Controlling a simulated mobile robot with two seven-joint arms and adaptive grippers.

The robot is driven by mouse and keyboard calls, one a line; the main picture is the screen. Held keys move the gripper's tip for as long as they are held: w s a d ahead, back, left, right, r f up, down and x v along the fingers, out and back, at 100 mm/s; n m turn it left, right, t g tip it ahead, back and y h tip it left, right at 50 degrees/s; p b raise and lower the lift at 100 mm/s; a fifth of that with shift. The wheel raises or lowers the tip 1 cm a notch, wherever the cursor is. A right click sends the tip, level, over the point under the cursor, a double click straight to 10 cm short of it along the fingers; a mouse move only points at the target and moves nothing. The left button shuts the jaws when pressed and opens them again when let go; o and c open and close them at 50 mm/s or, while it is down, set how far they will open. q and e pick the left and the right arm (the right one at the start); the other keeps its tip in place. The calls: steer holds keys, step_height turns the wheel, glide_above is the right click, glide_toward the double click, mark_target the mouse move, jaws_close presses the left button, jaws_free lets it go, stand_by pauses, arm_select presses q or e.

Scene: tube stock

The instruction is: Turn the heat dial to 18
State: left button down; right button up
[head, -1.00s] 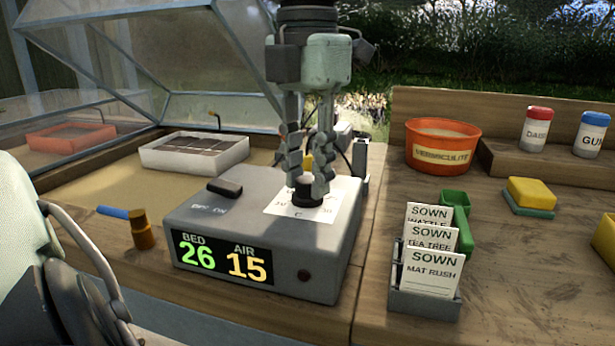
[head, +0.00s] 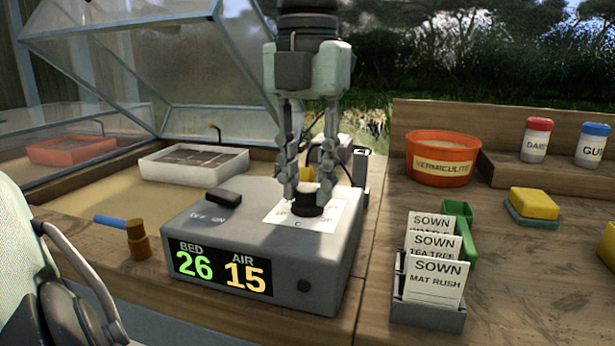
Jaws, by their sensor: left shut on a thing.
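The heat dial (head: 307,208) is a black knob on a white scale card (head: 331,219) on top of a grey control box (head: 265,236). My left gripper (head: 307,192) points straight down from above, its two fingers on either side of the knob and shut on it. The fingers and knob hide part of the scale, so I cannot read the dial's setting. The display (head: 220,266) on the box front reads BED 26 in green and AIR 15 in yellow. A black OFF/ON switch (head: 223,198) is on the box top at left. My right gripper is not in view.
A glass-lidded bed with a white seed tray (head: 193,165) lies behind the box. A blue-handled tool (head: 137,240) is at its left. To the right are seed packets in a holder (head: 428,315), a vermiculite tub (head: 442,158), a sponge (head: 534,204) and two shakers.

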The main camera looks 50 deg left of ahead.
mark_target(307, 188)
arm_select(q)
steer(key=c, duration=1.2)
jaws_free()
step_height(307, 188, up, 12)
steer(key=shift+r, duration=0.1)
